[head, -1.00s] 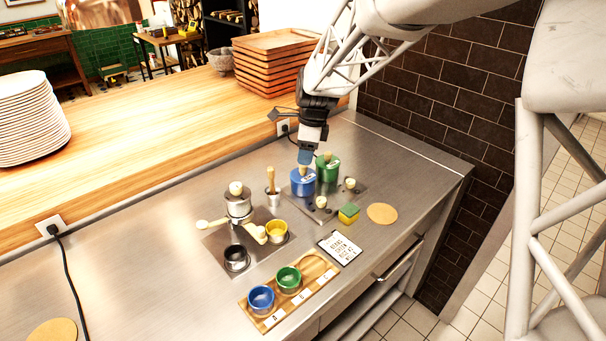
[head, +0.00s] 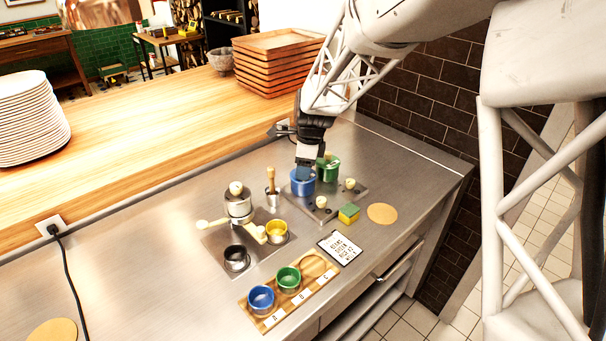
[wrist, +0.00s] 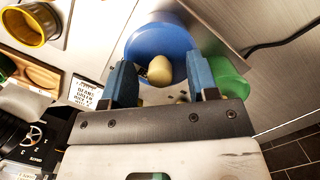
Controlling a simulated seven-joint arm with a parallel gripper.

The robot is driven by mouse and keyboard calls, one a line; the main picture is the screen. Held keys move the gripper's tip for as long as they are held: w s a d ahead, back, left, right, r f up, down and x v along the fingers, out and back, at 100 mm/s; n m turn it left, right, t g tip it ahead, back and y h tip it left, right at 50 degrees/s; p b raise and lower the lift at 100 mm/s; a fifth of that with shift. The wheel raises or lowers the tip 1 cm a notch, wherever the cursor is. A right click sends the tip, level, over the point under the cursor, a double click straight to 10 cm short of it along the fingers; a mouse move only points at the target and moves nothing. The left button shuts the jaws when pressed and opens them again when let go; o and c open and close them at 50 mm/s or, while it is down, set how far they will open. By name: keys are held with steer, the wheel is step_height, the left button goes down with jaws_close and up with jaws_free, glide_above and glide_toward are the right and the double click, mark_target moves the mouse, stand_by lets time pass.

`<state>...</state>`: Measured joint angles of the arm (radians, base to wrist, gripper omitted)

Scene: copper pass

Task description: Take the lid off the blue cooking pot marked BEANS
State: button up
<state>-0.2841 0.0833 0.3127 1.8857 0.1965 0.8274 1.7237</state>
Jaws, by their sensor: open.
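The blue cooking pot (head: 302,187) stands on the metal plate at the back of the counter, beside the green pot (head: 328,167). My gripper (head: 304,172) is right above the blue pot and hides most of its lid in the head view. In the wrist view the blue lid (wrist: 150,42) lies under my gripper (wrist: 161,82). Its round wooden knob (wrist: 160,70) shows between the two blue fingers, with a gap to each. My gripper is open. The BEANS marking cannot be read in these frames.
A yellow-green sponge (head: 349,213) and an order card (head: 340,248) lie in front. A wooden tray (head: 262,322) holds a blue and a green bowl. A steel pot (head: 238,206) and a yellow bowl (head: 277,231) stand left. The counter's left part is mostly clear.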

stand_by(0.4)
jaws_close()
steer(key=shift+r, duration=0.2)
steer(key=shift+r, duration=0.55)
step_height(320, 180, up, 2)
steer(key=shift+r, duration=0.1)
steer(key=s+d, duration=0.2)
steer(key=s, duration=0.5)
steer(key=s+d+r, duration=0.1)
steer(key=s+d, duration=0.2)
steer(key=s, duration=0.5)
steer(key=shift+s+r, duration=0.15)
steer(key=shift+r, duration=0.05)
